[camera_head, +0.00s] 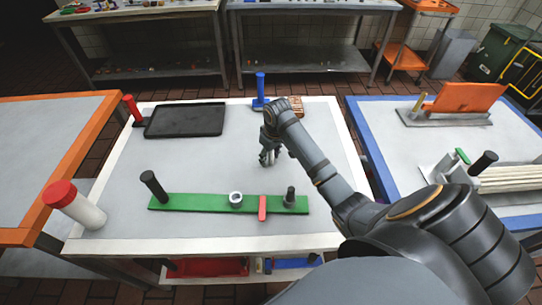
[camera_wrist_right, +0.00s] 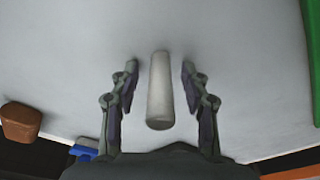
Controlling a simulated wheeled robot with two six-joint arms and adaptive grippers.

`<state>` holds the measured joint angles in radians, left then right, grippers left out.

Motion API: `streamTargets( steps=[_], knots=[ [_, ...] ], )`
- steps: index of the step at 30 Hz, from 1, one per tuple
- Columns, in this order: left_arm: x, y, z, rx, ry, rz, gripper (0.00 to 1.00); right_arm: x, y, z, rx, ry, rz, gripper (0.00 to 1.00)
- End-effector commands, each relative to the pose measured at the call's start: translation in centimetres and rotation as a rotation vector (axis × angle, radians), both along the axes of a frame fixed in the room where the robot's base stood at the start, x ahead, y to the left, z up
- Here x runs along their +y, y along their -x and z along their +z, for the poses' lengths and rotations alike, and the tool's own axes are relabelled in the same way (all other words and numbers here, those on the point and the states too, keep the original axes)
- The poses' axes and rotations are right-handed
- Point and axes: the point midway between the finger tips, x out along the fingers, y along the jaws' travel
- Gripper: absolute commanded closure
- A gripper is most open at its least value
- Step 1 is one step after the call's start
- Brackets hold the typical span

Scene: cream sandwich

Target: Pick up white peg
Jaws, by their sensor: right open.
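The white peg (camera_wrist_right: 160,92) is a short pale cylinder on the white tabletop in the right wrist view. My right gripper (camera_wrist_right: 160,68) is open, with one finger on each side of the peg and a visible gap to both. In the head view my right gripper (camera_head: 269,157) points down over the middle of the table, and the peg is hidden or too small to make out there. My left gripper is not in view.
The white table (camera_head: 200,175) holds a green board (camera_head: 190,203) with black pegs, a black tray (camera_head: 186,120), a blue stand (camera_head: 260,92) and a brown block (camera_wrist_right: 20,122). A red-capped white cylinder (camera_head: 74,205) stands front left. Tabletop left of the gripper is clear.

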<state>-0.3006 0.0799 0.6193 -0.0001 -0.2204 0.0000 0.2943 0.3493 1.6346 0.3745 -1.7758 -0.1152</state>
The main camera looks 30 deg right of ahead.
Motion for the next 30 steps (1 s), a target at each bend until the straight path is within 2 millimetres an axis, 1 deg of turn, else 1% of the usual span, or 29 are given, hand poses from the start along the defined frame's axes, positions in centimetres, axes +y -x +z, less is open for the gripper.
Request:
streamTargets(
  steps=[4, 5, 12, 15, 25, 28, 30],
  knots=[
    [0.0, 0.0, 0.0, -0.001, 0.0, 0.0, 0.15, 0.0, 0.0, 0.0, 0.0, 0.0, 0.0, 0.54],
    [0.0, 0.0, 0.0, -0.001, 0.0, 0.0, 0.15, 0.0, 0.0, 0.0, 0.0, 0.0, 0.0, 0.55],
    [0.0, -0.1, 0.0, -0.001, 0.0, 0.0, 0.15, 0.0, 0.0, 0.0, 0.0, 0.0, 0.0, 0.88],
    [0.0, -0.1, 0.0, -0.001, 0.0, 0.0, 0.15, 0.0, 0.0, 0.0, 0.0, 0.0, 0.0, 1.0],
    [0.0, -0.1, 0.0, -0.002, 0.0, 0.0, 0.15, 0.0, 0.0, 0.2, -0.001, 0.0, 0.0, 1.0],
    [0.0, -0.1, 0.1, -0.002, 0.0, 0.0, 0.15, 0.0, 0.0, 0.9, -0.001, 0.0, 0.001, 1.0],
    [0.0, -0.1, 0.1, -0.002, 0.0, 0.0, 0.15, 0.0, -0.1, 1.8, -0.004, 0.0, 0.002, 1.0]
  ],
)
